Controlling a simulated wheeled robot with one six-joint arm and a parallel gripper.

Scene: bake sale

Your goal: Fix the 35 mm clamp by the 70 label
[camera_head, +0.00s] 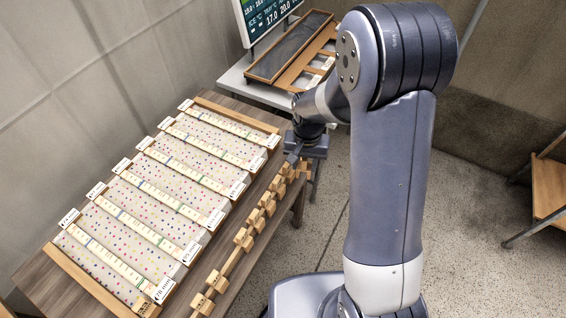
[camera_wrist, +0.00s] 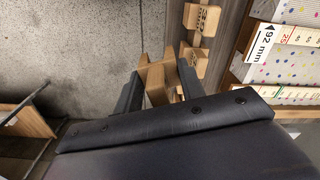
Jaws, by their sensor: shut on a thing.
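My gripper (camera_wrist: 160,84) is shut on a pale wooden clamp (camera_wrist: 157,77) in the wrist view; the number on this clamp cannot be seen. In the head view my gripper (camera_head: 296,160) is at the far right edge of the wooden table, at the far end of a row of wooden clamps (camera_head: 243,238). Their numbers are too small to read there. A board (camera_head: 262,124) with several speckled strips and numbered scales lies on the table. I cannot make out a 70 label for certain.
A white label (camera_wrist: 262,42) reading 92 mm shows in the wrist view, near another wooden clamp (camera_wrist: 202,18). Behind the table stand a display screen (camera_head: 268,18) and a tray (camera_head: 290,48) on a grey table. A wooden stand (camera_head: 548,190) is at the right. Open floor lies between.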

